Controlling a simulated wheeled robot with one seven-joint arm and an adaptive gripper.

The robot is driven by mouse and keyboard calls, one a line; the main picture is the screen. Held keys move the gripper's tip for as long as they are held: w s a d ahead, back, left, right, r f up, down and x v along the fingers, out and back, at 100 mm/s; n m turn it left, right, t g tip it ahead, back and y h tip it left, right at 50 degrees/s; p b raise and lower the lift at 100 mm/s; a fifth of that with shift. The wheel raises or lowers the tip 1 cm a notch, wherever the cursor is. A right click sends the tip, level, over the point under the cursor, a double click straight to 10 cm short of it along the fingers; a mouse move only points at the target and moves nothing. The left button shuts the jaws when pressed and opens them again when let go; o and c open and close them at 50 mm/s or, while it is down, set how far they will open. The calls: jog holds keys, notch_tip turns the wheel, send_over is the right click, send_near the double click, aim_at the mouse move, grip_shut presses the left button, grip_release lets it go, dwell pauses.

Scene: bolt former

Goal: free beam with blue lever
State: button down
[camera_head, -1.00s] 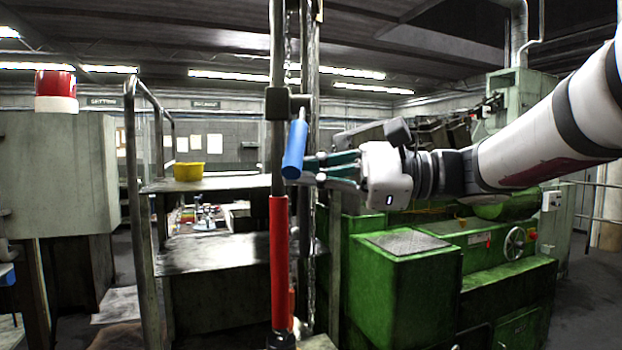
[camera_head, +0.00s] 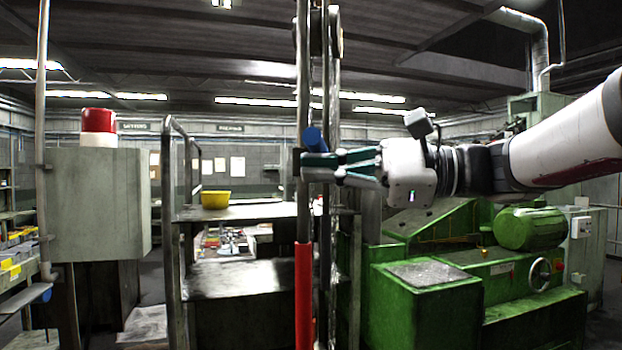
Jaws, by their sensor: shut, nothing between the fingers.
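The blue lever (camera_head: 313,140) sits on an upright metal pole (camera_head: 303,60) near the middle of the view. Only a short blue piece shows, just above my fingers; the rest is hidden or foreshortened. A red sleeve (camera_head: 303,290) covers the pole's lower part. My gripper (camera_head: 304,166) reaches in from the right, with its green-and-grey fingers shut and empty. The fingertips overlap the pole just below the blue piece; I cannot tell whether they touch it. Which part is the beam is not clear; a second upright (camera_head: 326,80) stands right behind the pole.
A green machine (camera_head: 425,310) stands at the right, below my arm. A metal bench (camera_head: 245,212) with a yellow bin (camera_head: 215,199) is behind and left of the pole. A grey cabinet (camera_head: 95,205) with a red lamp (camera_head: 98,121) stands at the left.

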notch_tip(320, 180, up, 2)
jog(key=shift+s+r+p, duration=0.1)
jog(key=shift+p, duration=0.4)
jog(key=p+v, duration=0.2)
jog(key=v, duration=0.8)
